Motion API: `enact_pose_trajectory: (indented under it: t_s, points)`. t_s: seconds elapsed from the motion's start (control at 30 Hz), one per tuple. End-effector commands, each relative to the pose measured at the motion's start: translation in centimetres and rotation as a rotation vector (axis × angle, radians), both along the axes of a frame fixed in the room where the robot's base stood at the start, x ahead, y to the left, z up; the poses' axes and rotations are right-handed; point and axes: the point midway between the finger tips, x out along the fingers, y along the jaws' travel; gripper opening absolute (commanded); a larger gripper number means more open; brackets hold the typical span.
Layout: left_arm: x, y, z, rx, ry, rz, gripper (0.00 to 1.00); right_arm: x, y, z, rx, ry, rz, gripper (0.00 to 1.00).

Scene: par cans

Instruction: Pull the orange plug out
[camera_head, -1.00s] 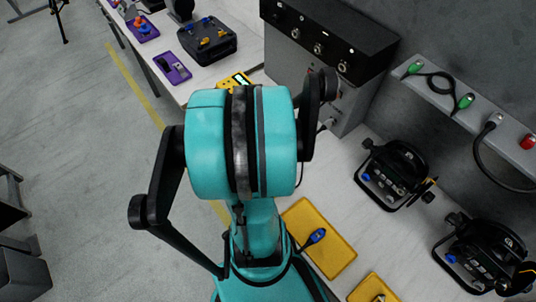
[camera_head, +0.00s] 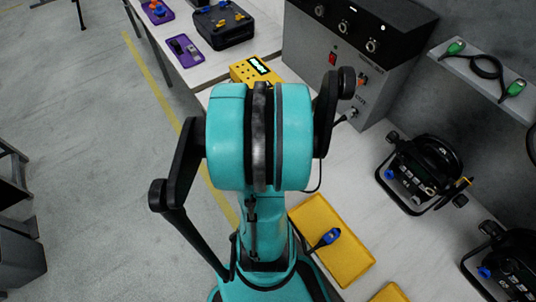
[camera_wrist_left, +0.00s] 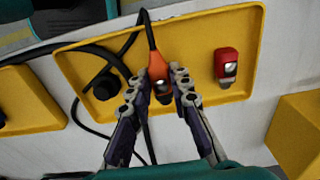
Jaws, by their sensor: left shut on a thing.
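In the left wrist view an orange plug (camera_wrist_left: 155,66) with a black cable rising from its top sits over a yellow tray (camera_wrist_left: 75,55). My left gripper (camera_wrist_left: 159,77) has one finger on each side of the plug and is shut on it. The plug's lower end is partly hidden between the fingers, and I cannot tell whether it is seated in anything. A red connector (camera_wrist_left: 227,65) is to its right in the same tray, and a round black connector (camera_wrist_left: 104,86) is to its left. My right gripper is not in view.
Black cable loops run left of the plug. My teal body hides the middle.

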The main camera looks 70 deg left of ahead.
Motion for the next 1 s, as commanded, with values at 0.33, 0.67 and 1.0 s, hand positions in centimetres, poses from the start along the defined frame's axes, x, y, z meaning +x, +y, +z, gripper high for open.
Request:
enact_pose_trajectory:
  t_s: [0.33, 0.67, 1.0]
  points:
    - [0.0, 0.0, -0.5, 0.000, 0.000, 0.000, 0.00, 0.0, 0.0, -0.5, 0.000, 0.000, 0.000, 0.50]
    - [0.0, 0.0, -0.5, 0.000, 0.000, 0.000, 0.44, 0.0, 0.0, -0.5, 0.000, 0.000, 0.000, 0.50]
    - [0.0, 0.0, 0.7, 0.000, 0.000, 0.000, 0.44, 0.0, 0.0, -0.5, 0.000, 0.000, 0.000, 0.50]
